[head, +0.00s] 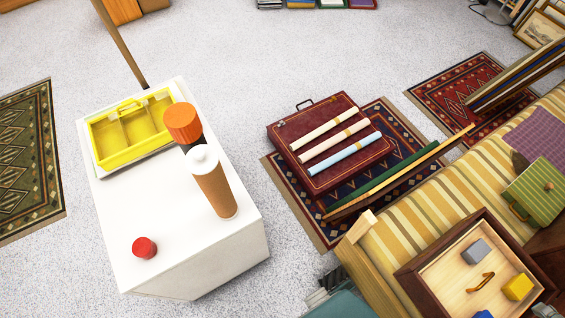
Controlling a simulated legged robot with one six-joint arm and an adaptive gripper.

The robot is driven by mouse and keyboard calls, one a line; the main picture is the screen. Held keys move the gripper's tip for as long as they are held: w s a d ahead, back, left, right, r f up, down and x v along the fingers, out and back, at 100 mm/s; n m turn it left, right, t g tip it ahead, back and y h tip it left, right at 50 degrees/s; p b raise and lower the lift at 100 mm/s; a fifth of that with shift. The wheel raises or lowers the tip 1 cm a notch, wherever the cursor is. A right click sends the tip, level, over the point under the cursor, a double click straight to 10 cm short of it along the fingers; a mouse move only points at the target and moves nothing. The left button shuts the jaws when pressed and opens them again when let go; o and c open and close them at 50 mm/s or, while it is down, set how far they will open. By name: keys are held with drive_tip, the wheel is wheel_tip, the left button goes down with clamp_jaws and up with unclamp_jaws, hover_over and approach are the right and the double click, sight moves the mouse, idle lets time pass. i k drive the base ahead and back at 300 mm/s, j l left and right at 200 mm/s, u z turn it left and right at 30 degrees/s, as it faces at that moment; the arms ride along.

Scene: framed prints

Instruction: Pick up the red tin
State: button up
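The red tin (144,248) is small, round and short. It stands on the near left part of a white cabinet top (140,210), close to its front edge. Clear white surface lies around it. My gripper is not in view.
A tan bottle with a white cap (214,184) stands to the right of the tin, with an orange-topped dark container (183,123) behind it. A yellow divided caddy (130,130) sits at the back. On the right are a maroon case (328,140) with rolls and a striped sofa (400,220).

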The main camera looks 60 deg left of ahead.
sight(142, 247)
drive_tip(key=k+l+u, duration=0.1)
drive_tip(key=u, duration=0.2)
drive_tip(key=k+u, duration=0.3)
drive_tip(key=u, duration=2.9)
drive_tip(key=i+j+z, duration=0.15)
drive_tip(key=j+z, duration=0.15)
drive_tip(key=i+j+z, duration=0.25)
drive_tip(key=j, duration=0.15)
drive_tip(key=j+z, duration=0.55)
drive_tip(key=j, duration=0.25)
drive_tip(key=i, duration=0.05)
